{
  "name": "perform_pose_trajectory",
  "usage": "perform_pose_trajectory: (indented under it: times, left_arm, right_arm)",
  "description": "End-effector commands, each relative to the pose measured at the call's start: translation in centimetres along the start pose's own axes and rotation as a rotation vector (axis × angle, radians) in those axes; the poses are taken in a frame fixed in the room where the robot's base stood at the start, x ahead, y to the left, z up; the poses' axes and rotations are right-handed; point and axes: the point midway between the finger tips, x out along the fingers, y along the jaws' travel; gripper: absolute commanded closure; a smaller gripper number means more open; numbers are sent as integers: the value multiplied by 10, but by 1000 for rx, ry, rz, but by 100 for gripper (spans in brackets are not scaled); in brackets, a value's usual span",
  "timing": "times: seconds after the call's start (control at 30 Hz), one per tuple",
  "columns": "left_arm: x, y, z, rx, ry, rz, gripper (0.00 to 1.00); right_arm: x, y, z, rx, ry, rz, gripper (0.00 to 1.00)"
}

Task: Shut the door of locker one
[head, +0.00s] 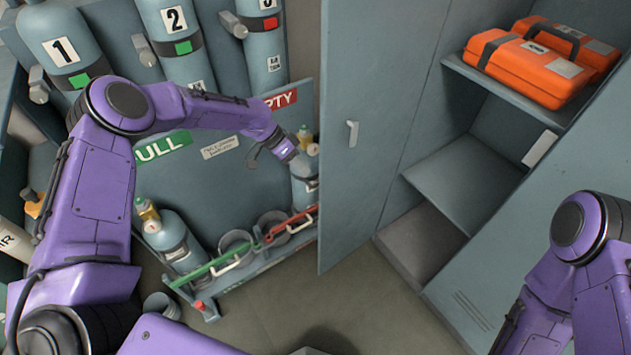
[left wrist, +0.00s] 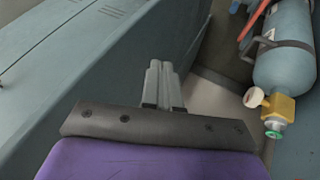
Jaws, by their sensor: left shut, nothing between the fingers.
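A tall grey-blue locker door (head: 362,110) stands open in the middle of the head view, with a small pale handle (head: 352,133) on the face turned to me. The open locker (head: 455,165) is to its right. No locker number is readable. My left gripper (head: 256,154) is just left of the door in the head view, over the cylinder rack, its fingers small there. In the left wrist view its two fingers (left wrist: 164,85) are shut together with nothing between them. A grey-blue panel (left wrist: 130,70) lies left of them; contact cannot be told. My right gripper is not in view.
Orange cases (head: 530,70) lie on the locker's upper shelf. A vented panel with a pale handle (head: 540,148) is at the right. Numbered cylinders (head: 70,45) and a rack (head: 240,265) stand left. A cylinder (left wrist: 282,65) is right of my left fingers. Floor (head: 370,300) is clear below the door.

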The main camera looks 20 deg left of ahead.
Motion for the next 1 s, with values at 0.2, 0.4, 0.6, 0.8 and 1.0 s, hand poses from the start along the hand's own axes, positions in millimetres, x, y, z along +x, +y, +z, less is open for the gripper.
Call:
perform_pose_trajectory:
  times: [0.2,0.4,0.6,0.8,1.0]
  left_arm:
    - [33,15,-2,1,-1,2,100]
    - [46,33,-1,0,-1,0,100]
    - [49,36,0,0,0,-1,100]
    - [49,36,0,-1,0,-1,100]
    - [58,45,-7,-15,7,-8,100]
  right_arm:
    - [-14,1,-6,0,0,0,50]
    - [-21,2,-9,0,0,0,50]
    - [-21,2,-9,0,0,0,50]
    - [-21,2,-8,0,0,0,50]
    - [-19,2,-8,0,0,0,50]
